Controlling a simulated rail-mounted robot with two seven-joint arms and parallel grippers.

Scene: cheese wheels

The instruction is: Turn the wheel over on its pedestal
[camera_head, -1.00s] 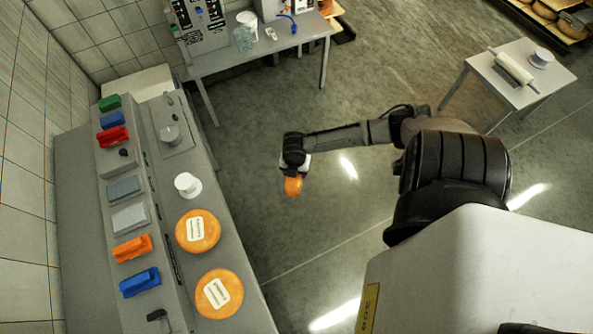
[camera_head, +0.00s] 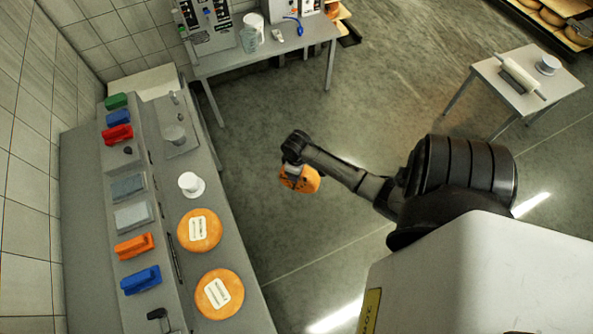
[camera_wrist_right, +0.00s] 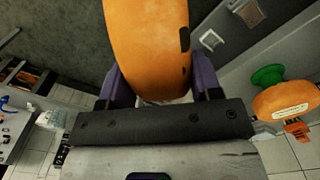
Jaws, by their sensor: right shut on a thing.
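An orange cheese wheel (camera_head: 308,182) is held in the air over the floor by my right gripper (camera_head: 291,176), right of the counter. In the right wrist view the fingers of my right gripper (camera_wrist_right: 162,88) are on both sides of this wheel (camera_wrist_right: 148,40), whose rim carries dark marks. Two more orange wheels with white labels, one (camera_head: 213,229) behind the other (camera_head: 233,292), are on the grey counter. A white round stand (camera_head: 189,184) is just behind them; I cannot tell whether it is the pedestal. My left gripper is not in view.
The counter (camera_head: 222,250) carries orange (camera_head: 134,246), blue, red and green brushes and grey pads. A table (camera_head: 265,55) with equipment stands at the back. A small table (camera_head: 483,68) at right holds a rolling pin (camera_head: 520,76). Floor between is clear.

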